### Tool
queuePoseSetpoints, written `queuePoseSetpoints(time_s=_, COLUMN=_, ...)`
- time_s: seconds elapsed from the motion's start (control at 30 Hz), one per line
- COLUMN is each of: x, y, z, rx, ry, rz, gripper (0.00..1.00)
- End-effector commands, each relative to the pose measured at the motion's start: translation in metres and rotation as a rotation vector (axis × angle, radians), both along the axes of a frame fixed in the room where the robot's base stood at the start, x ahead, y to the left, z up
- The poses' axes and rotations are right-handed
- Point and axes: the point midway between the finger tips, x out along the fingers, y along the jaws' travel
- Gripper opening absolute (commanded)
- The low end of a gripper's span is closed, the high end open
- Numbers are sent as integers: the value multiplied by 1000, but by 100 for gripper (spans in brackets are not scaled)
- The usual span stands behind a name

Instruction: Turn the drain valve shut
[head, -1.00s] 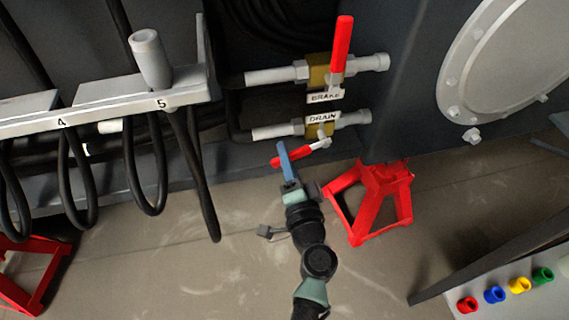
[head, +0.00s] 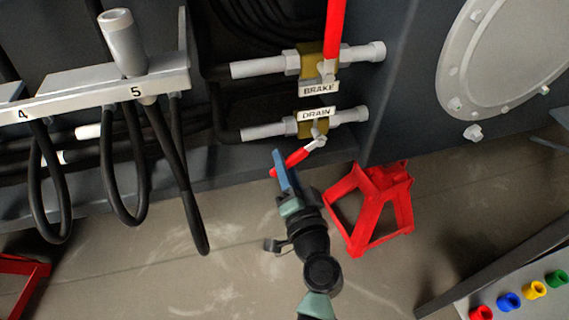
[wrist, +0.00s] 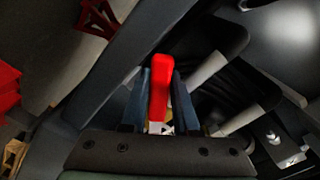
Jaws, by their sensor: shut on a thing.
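The drain valve (head: 312,125) is a brass body on a grey pipe, with a white DRAIN label. Its red handle (head: 297,158) points down and left, slanted to the pipe. My gripper (head: 283,166) has its blue fingers at the handle's outer part. In the wrist view the red handle (wrist: 159,92) lies between the two blue fingers, which are shut on it. The head view hides part of the handle behind a finger.
The brake valve (head: 318,62), with an upright red handle (head: 335,28), sits just above. A red stand (head: 372,205) is close on the right of my gripper. Black hoses (head: 185,180) hang at left. Coloured caps (head: 508,301) sit at lower right.

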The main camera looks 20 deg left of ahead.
Motion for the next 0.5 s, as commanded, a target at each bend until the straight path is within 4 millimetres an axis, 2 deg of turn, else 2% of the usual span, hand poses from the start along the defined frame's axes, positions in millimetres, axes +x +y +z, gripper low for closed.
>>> queuePoseSetpoints(time_s=0.03, x=-1, y=-1, z=-2, rx=0, ry=4, rz=-1, gripper=0)
queuePoseSetpoints(time_s=0.07, x=-1, y=-1, z=-2, rx=0, ry=4, rz=-1, gripper=32)
queuePoseSetpoints(time_s=0.2, x=0, y=-1, z=-1, rx=0, ry=3, rz=0, gripper=57)
queuePoseSetpoints(time_s=0.5, x=0, y=-1, z=-2, rx=0, ry=4, rz=-2, gripper=59)
